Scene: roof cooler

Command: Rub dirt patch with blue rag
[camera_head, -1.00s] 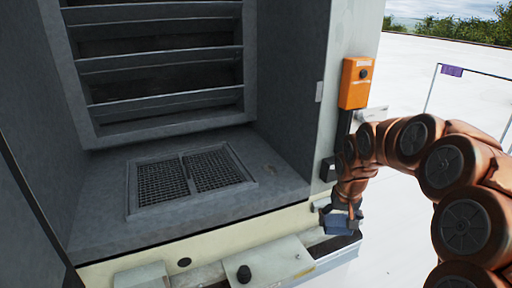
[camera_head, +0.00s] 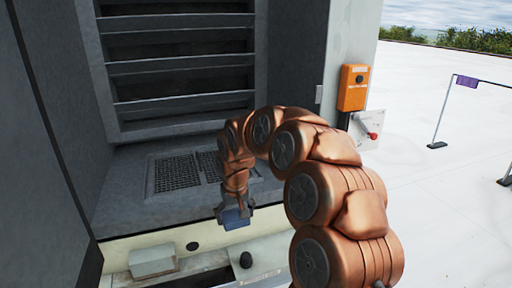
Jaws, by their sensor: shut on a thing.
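My gripper (camera_head: 235,211) is shut on the blue rag (camera_head: 236,219). It holds the rag low at the front edge of the cooler's grey floor (camera_head: 130,205), in front of the floor grate (camera_head: 178,173). I cannot tell whether the rag touches the surface. My copper arm comes in from the lower right and covers the right part of the floor. No dirt patch shows clearly now; any mark behind the arm is hidden.
Dark louvres (camera_head: 180,67) fill the back wall. A dark panel (camera_head: 40,170) stands at the left. An orange box (camera_head: 353,88) and a red-handled switch (camera_head: 372,135) are at the right.

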